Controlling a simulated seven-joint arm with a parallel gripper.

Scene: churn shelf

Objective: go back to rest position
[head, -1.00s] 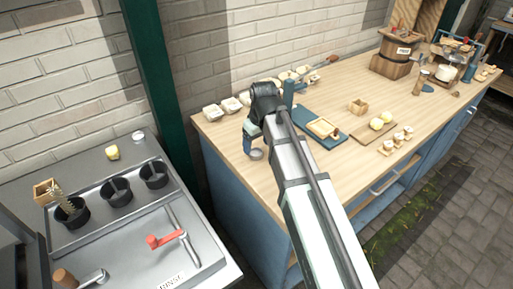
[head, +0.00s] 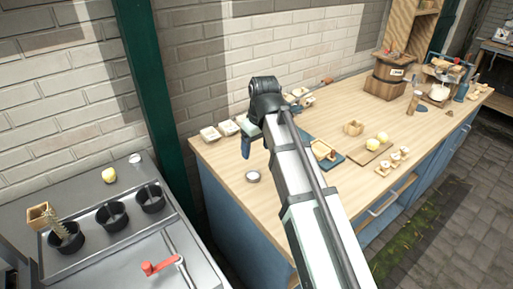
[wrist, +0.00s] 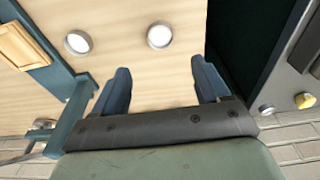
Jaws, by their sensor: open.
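My gripper (wrist: 160,88) is open in the wrist view, with two blue fingers spread apart and nothing between them. It hangs above the left end of the wooden bench (head: 229,168). In the head view a blue finger shows below the dark wrist, and my arm hides much of the rest. Two small round white-topped items (wrist: 160,35) (wrist: 77,42) lie on the bench beyond the fingers in the wrist view.
A wooden churn (head: 388,77) stands at the back right.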

